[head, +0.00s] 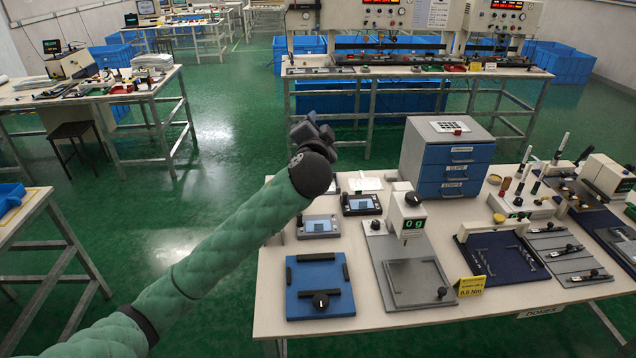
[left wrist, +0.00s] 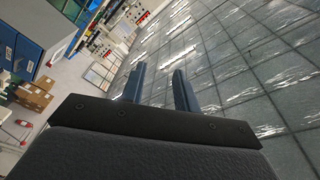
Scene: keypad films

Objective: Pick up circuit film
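My left gripper (head: 312,132) is raised in the air at the left of the workbench, beyond the end of my green-sleeved arm. In the left wrist view its two blue-grey fingers (left wrist: 159,72) stand apart with nothing between them. I cannot clearly identify the circuit film. A white sheet with a dark grid pattern (head: 448,127) lies on top of the blue-drawer cabinet, and a pale sheet (head: 366,184) lies on the bench behind the small devices. Either is too small to tell. My right gripper is not in view.
The workbench (head: 284,262) carries a blue fixture plate (head: 321,284), a grey scale station (head: 407,262), a dark blue tray fixture (head: 500,260) and a blue-drawer cabinet (head: 452,172). Small screen devices (head: 319,226) stand near its left edge. Green floor lies open to the left.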

